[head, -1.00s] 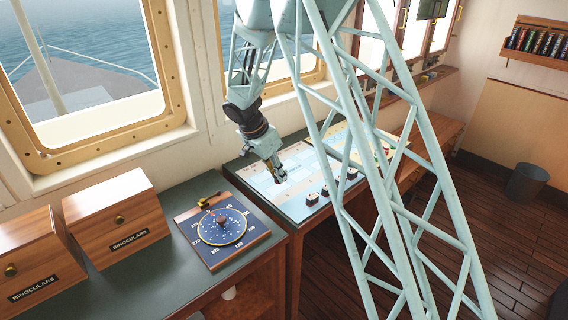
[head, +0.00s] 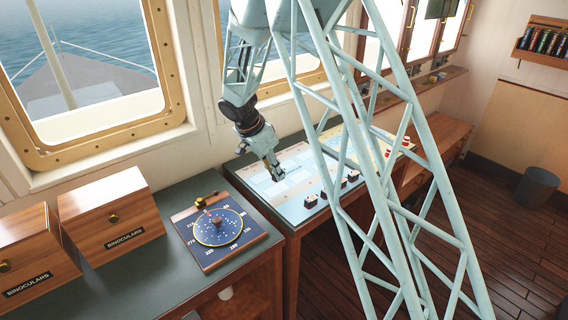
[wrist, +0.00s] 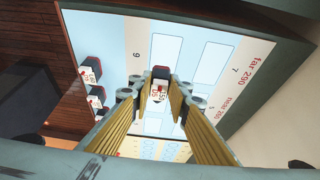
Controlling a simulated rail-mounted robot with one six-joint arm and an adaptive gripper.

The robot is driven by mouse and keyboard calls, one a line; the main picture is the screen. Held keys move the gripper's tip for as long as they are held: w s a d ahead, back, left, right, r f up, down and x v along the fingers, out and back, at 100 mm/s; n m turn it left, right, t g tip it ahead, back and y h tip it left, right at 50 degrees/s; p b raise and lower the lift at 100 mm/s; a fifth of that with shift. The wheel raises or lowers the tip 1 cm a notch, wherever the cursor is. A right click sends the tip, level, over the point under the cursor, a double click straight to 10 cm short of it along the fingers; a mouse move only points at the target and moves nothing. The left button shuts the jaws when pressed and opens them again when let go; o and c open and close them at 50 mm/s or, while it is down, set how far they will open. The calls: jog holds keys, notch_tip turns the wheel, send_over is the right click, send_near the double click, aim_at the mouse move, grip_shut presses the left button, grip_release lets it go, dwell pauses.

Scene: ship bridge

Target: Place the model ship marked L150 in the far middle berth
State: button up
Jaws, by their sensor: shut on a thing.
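My gripper (head: 276,174) is over the light blue berth chart board (head: 287,201) in the head view. In the wrist view my gripper (wrist: 160,98) is shut on a small model ship (wrist: 161,74), dark with a white label and red marks. The label looks like it carries 150, but I cannot read it fully. Pale berth rectangles (wrist: 213,63) lie below the held ship. The board edge reads "far 290" on the right. I cannot tell the ship's height above the board.
Several other dark model ships with white labels (head: 311,201) stand along the board's near edge; they also show at the left of the wrist view (wrist: 90,70). A compass-like dial plate (head: 216,236) and binocular boxes (head: 119,219) are on the left counter. Red-topped pieces (head: 405,142) stand farther right.

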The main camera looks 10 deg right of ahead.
jog(key=w+d, duration=0.2)
jog(key=w, duration=0.3)
jog(key=w+d+f+p, duration=0.1)
jog(key=w, duration=0.3)
jog(key=w+d, duration=0.2)
jog(key=w, duration=0.3)
jog(key=shift+w+d+f, duration=0.25)
jog(key=shift+w+d, duration=0.05)
jog(key=shift+d, duration=0.05)
jog(key=shift+f, duration=1.8)
jog(key=shift+f, duration=0.15)
jog(key=o, duration=0.8)
jog(key=shift+r, duration=0.2)
